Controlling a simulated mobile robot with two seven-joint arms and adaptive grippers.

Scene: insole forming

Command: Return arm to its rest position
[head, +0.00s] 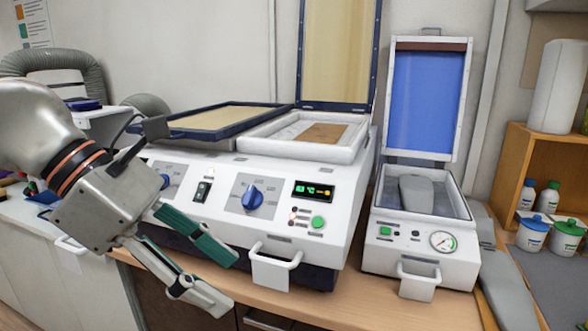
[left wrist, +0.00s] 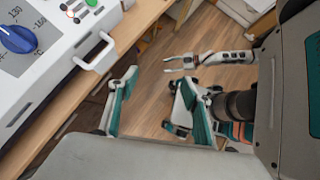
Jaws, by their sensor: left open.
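My left gripper (head: 228,282) is in front of the white heating machine (head: 225,165), low over the table's front edge. Its green-padded fingers are apart with nothing between them. In the left wrist view the same gripper (left wrist: 157,82) is open and empty above the floor, right of the machine's handle. My right gripper (left wrist: 178,64) shows small in that view, its two thin fingers apart and empty above the floor. It is not in the head view.
A brown sheet (head: 323,133) lies in the heating machine's open right bay. Right of it, a smaller press (head: 417,255) stands open with a grey foot form (head: 416,193) inside. Bottles and jars (head: 533,233) stand by a wooden shelf. The wooden floor (left wrist: 150,118) below is open.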

